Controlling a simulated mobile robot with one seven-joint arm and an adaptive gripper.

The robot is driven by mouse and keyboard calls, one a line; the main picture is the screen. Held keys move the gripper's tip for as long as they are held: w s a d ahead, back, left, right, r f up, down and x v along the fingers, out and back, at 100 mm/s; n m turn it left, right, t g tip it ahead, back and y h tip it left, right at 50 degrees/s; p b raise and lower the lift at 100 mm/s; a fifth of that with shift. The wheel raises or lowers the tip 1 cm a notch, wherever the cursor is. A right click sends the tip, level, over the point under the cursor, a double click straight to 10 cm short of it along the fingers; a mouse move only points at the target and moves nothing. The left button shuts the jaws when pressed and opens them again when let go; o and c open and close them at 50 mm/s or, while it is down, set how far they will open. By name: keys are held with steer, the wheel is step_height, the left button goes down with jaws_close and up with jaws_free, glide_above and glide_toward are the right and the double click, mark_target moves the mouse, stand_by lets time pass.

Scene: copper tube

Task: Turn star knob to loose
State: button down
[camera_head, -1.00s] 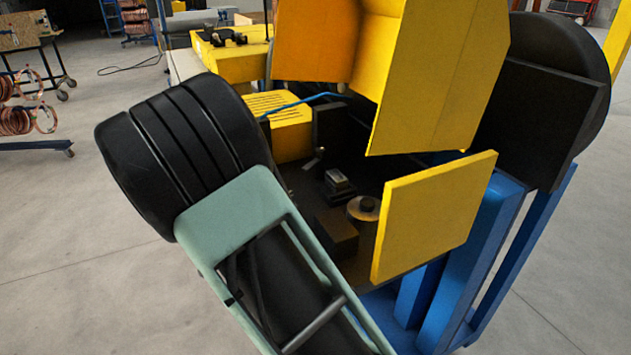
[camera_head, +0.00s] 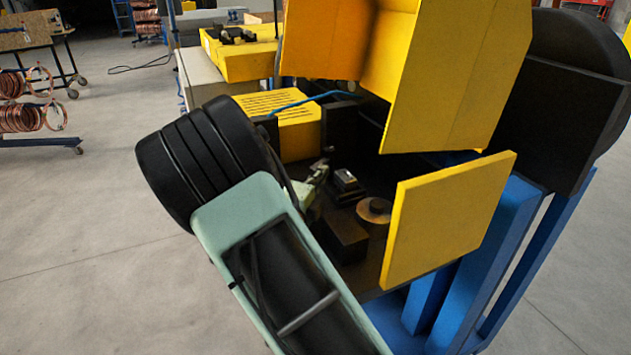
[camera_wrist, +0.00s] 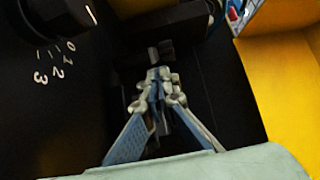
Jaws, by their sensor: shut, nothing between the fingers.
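My gripper (camera_wrist: 158,75) is shut and empty in the wrist view, its two fingers meeting at the tips above a dark surface. A small dark grey piece (camera_wrist: 161,50) shows just beyond the fingertips. I cannot tell if it is the star knob, or whether the tips touch it. In the head view my gripper (camera_head: 318,168) reaches into the open yellow machine, left of a small black block with a grey top (camera_head: 346,179). A round brown disc with a hub (camera_head: 374,209) sits further right. No star shape is clear in either view.
A black dial (camera_wrist: 62,16) with white numbers beside it is at upper left in the wrist view. A yellow panel (camera_head: 448,222) stands at the machine's right front, and yellow covers (camera_head: 455,75) hang above. A yellow wall (camera_wrist: 278,75) borders the right in the wrist view.

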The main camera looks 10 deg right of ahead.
steer(key=shift+w+d, duration=0.3)
steer(key=shift+w, duration=0.15)
steer(key=shift+w+a+m+g+h+b, duration=0.2)
steer(key=shift+a+m+g+h+b, duration=0.4)
steer(key=shift+h, duration=0.3)
steer(key=shift+w+a+f+m+g+h+b, duration=0.1)
steer(key=shift+w+a+m+g+h+b, duration=0.1)
steer(key=shift+m+g+h+b, duration=0.25)
steer(key=shift+w+a+f+m+g+h+b, duration=0.15)
steer(key=shift+w+m+g+h+b, duration=0.1)
steer(key=shift+m+g+h, duration=0.3)
steer(key=shift+w+a+r+b, duration=0.1)
steer(key=shift+w+a+b, duration=0.35)
steer(key=shift+b, duration=0.55)
steer(key=shift+w+a+r, duration=0.1)
steer(key=shift+w+a+r+b, duration=0.15)
steer(key=shift+a+r+b, duration=0.05)
steer(key=shift+r+b, duration=0.1)
steer(key=shift+a+f, duration=0.1)
steer(key=shift+a, duration=0.05)
